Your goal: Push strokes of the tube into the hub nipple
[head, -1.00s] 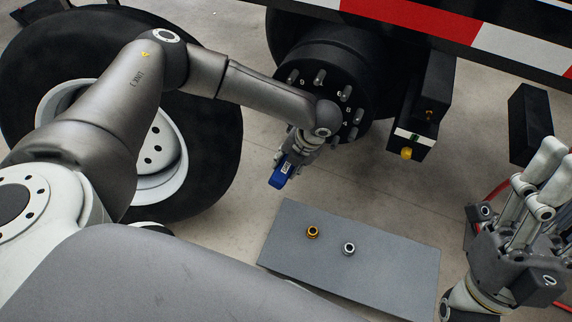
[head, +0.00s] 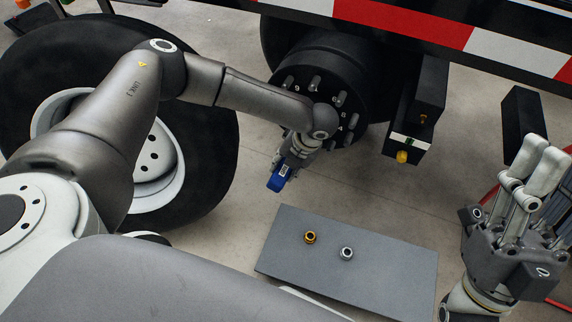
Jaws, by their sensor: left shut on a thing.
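The round black wheel hub (head: 318,75) with its studs is at the top middle, under the trailer's edge. My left gripper (head: 283,166) hangs just in front of and below the hub face. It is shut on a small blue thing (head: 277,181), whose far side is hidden. I cannot make out the tube or the hub nipple; my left arm covers part of the hub. My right gripper (head: 541,160) is at the right edge with its fingers upward, apart from the hub. Whether it is open or shut is unclear.
A grey board (head: 390,270) lies on the floor at lower middle. A brass fitting (head: 310,237) and a silver fitting (head: 347,254) stand on it. A tyre (head: 215,150) stands at left. A black box with a yellow knob (head: 402,157) hangs right of the hub.

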